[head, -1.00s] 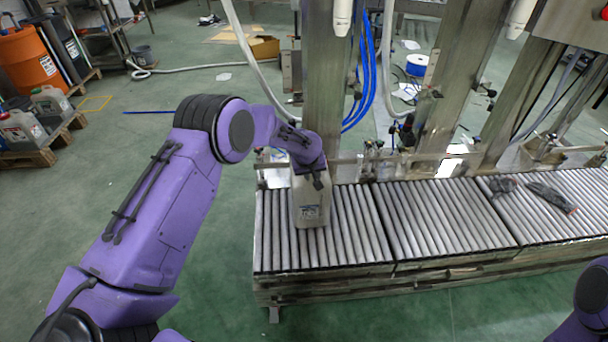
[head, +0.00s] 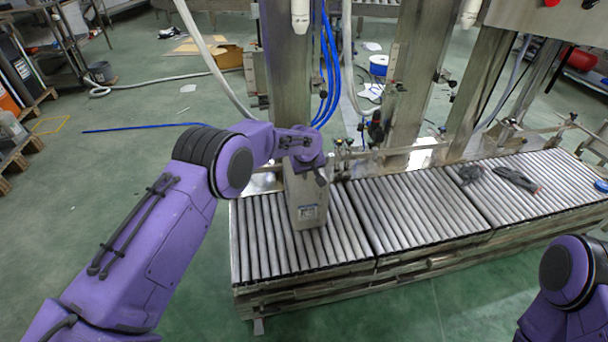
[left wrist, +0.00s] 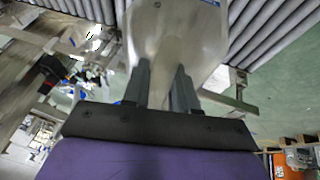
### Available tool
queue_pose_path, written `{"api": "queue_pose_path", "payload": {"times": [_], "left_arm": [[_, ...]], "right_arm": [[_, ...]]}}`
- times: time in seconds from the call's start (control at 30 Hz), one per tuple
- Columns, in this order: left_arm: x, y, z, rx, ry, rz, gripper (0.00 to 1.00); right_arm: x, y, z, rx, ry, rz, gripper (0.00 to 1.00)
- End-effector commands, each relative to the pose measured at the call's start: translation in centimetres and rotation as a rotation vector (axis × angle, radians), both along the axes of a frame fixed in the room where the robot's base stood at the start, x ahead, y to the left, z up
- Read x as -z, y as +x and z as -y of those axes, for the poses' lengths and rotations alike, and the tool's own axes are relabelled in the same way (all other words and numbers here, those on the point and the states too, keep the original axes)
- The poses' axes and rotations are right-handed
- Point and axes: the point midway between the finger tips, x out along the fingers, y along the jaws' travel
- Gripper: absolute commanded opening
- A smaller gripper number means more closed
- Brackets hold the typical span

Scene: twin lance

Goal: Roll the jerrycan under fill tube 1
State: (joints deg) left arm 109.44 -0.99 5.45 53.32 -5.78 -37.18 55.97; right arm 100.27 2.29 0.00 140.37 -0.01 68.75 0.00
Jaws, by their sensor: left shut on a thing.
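The jerrycan (head: 306,205), a pale grey-white can with a label low on its front, stands upright on the left part of the roller conveyor (head: 262,240). My left gripper (head: 312,172) is at its top; the arm hides the handle in the head view. In the left wrist view the two dark fingers (left wrist: 161,88) are closed on the neck or handle of the jerrycan (left wrist: 190,28). A white fill tube (head: 300,15) hangs at the top middle, above and behind the jerrycan. A second one (head: 470,12) hangs further right. My right gripper is out of view; only part of that arm shows.
Dark gloves (head: 515,180) lie on the right conveyor section. A steel column (head: 287,70) with blue hoses (head: 326,70) stands behind the jerrycan. A rail runs along the conveyor's back edge. The rollers right of the jerrycan are clear up to the gloves.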

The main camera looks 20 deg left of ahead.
Motion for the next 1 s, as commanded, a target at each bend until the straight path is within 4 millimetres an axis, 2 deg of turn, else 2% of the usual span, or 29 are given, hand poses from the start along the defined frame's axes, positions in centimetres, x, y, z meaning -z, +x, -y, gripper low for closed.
{"api": "queue_pose_path", "payload": {"times": [0.37, 0.4, 0.47, 0.77, 0.87, 1.0], "left_arm": [[0.1, 0.0, 0.1, -0.001, -0.001, -0.002, 0.00], [0.1, 0.0, 0.0, -0.001, -0.001, -0.002, 0.37], [0.1, 0.0, 0.0, -0.001, -0.001, -0.002, 0.56], [-0.1, -0.1, 0.0, 0.000, -0.001, -0.003, 0.57], [-1.3, -0.5, 0.1, 0.001, 0.000, -0.001, 0.57], [-4.4, -1.8, 0.2, 0.000, 0.001, 0.001, 0.57]], "right_arm": [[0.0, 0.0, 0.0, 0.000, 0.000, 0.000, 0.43], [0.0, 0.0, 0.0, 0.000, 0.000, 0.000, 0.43], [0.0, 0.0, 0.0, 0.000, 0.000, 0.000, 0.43], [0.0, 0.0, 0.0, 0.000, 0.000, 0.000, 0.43], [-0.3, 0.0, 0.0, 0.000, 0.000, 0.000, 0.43], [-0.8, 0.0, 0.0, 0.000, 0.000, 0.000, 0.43]]}}
